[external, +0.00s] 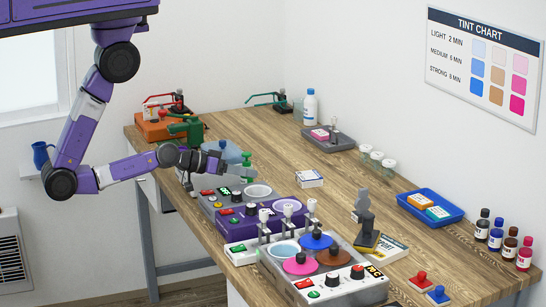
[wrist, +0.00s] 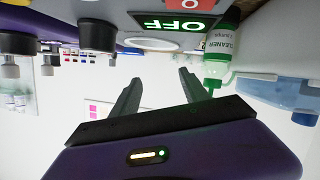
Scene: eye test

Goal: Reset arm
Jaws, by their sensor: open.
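My purple and grey arm (external: 125,168) bends down from the top left and reaches level over the near side of the bench. My gripper (external: 244,172) is at its end, low over the grey and purple machines, beside a green-topped bottle (external: 247,158). In the wrist view, which looks upside down, my gripper (wrist: 157,88) has its two dark fingers apart with nothing between them. A cleaner bottle (wrist: 222,42) with a green cap stands close by the right finger there. I cannot tell whether they touch.
A purple machine (external: 240,222) and a tint machine with coloured discs (external: 316,240) stand nearby. An orange device (external: 158,130) and green device (external: 187,130) are behind. Bare wood (external: 335,200) lies mid-bench.

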